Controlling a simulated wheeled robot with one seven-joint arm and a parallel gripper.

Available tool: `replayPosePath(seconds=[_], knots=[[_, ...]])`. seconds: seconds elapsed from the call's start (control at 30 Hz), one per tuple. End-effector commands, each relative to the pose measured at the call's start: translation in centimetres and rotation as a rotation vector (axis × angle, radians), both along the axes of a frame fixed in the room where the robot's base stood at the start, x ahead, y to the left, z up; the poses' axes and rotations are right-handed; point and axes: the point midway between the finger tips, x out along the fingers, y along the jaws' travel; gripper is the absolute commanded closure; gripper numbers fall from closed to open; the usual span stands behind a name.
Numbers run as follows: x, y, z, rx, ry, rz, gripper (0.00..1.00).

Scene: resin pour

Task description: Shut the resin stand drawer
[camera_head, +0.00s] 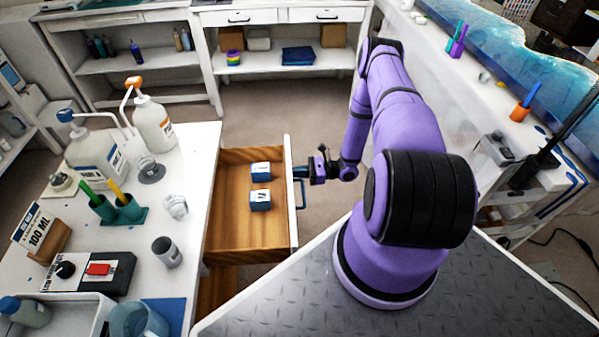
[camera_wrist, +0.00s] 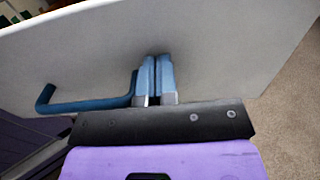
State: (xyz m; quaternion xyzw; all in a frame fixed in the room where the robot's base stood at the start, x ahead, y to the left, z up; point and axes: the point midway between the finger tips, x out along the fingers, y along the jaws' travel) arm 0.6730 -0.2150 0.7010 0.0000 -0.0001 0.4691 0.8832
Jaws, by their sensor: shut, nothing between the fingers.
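The resin stand drawer (camera_head: 245,237) is pulled well out from the white stand (camera_head: 190,215) at the left. Its wooden inside holds two small blue-and-white boxes, one (camera_head: 260,171) behind the other (camera_head: 260,200). The white drawer front (camera_head: 291,212) faces right and carries a blue bar handle (camera_head: 301,192). My gripper (camera_head: 302,172) is at the front, near the handle's far end. In the wrist view, my gripper's blue fingers (camera_wrist: 154,78) are together, with their tips at or very near the white front. The handle (camera_wrist: 85,105) runs beside them at the left; contact is unclear.
The stand top carries pump bottles (camera_head: 153,122), a green pen holder (camera_head: 120,210), a grey cup (camera_head: 166,252) and a 100 ML sign (camera_head: 40,235). A white shelf unit (camera_head: 275,75) stands at the back. Bare floor (camera_head: 265,115) lies beyond the drawer.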

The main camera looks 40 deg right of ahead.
Motion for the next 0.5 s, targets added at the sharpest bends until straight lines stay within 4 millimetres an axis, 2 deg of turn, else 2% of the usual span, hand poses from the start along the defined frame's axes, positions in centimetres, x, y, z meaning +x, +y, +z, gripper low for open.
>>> replayPosePath(seconds=[0.27,0.5], knots=[[0.9,1.3,0.0,0.000,0.000,0.001,1.00],[3.6,5.5,0.0,0.003,-0.001,0.002,1.00]])
